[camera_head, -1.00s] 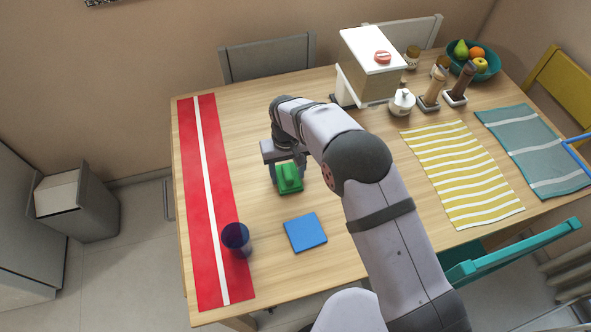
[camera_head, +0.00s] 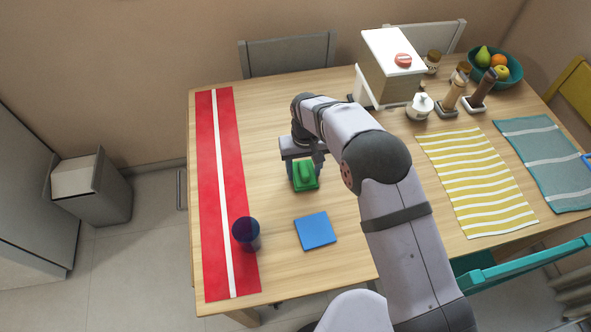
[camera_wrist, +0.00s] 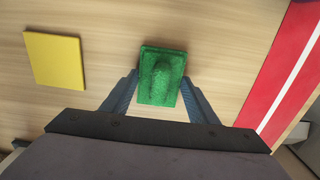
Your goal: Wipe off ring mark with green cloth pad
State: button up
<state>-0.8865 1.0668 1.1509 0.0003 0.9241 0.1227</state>
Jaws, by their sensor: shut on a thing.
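The green cloth pad (camera_head: 306,177) has a flat square base and a raised ridge on top. It is left of the table's middle, right of the red runner. My gripper (camera_head: 303,165) is shut on it. In the wrist view the pad (camera_wrist: 161,76) shows between the two fingers of my gripper (camera_wrist: 160,84). I cannot tell whether its underside touches the wood. No ring mark shows in either view; the pad or my arm may hide it.
A blue square (camera_head: 316,230) lies in front of the pad. A yellow square (camera_wrist: 54,60) shows in the wrist view. A dark blue cup (camera_head: 246,233) stands on the red runner (camera_head: 212,180). A dispenser (camera_head: 388,75), jars and a fruit bowl (camera_head: 515,73) are at the back right.

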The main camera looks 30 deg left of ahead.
jog(key=shift+w+d, duration=1.15)
jog(key=shift+d, duration=0.05)
notch_tip(320, 180, up, 3)
jog(key=shift+w+f+p, duration=0.1)
jog(key=shift+f+p, duration=0.05)
jog(key=shift+p, duration=0.55)
notch_tip(320, 180, up, 5)
jog(key=p, duration=0.3)
jog(key=shift+r+p, duration=0.2)
jog(key=shift+p, duration=0.2)
